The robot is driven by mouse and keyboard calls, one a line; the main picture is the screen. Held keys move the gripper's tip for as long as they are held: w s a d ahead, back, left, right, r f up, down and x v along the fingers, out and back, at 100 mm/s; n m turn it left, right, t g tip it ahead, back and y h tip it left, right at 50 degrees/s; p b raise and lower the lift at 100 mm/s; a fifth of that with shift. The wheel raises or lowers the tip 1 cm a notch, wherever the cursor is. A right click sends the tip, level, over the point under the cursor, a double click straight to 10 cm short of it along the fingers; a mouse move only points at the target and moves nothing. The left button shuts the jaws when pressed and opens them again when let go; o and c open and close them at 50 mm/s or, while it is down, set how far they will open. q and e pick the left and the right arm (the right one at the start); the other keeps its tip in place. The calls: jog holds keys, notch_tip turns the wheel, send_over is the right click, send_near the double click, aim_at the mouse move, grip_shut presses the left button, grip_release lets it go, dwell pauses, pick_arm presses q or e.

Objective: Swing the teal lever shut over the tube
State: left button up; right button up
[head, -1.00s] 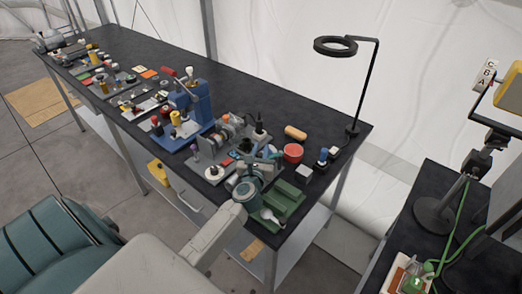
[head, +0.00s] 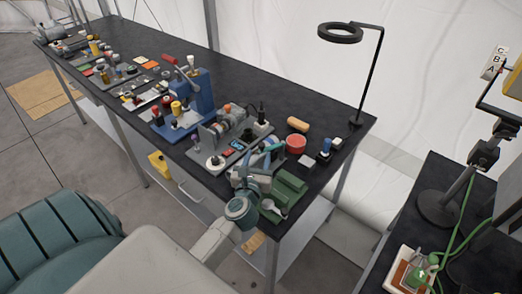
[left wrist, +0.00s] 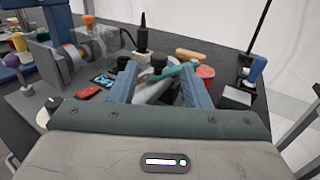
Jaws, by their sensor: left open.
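The teal lever (left wrist: 176,73) shows in the left wrist view as a slanted bar between my left gripper's blue fingers, with a dark knob-like part beside its left end. A pale grey, tube-like part (left wrist: 152,90) lies below it, partly hidden; I cannot tell whether the lever touches it. My left gripper (left wrist: 159,70) is open, its fingers on either side of the lever, and seems not to grip it. In the head view the left gripper (head: 262,160) is over the near right end of the bench and hides much of the lever and tube. My right gripper is not in view.
Beside the gripper are a green block (head: 290,184), a red round container (head: 295,144), an orange-tan cylinder (head: 298,124) and a grey fixture (head: 222,130). A blue press (head: 192,98) stands further left. A ring lamp (head: 340,33) rises at the bench's right end. The bench's back strip is clear.

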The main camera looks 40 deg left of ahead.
pick_arm(q)
jog(key=shift+v, duration=1.2)
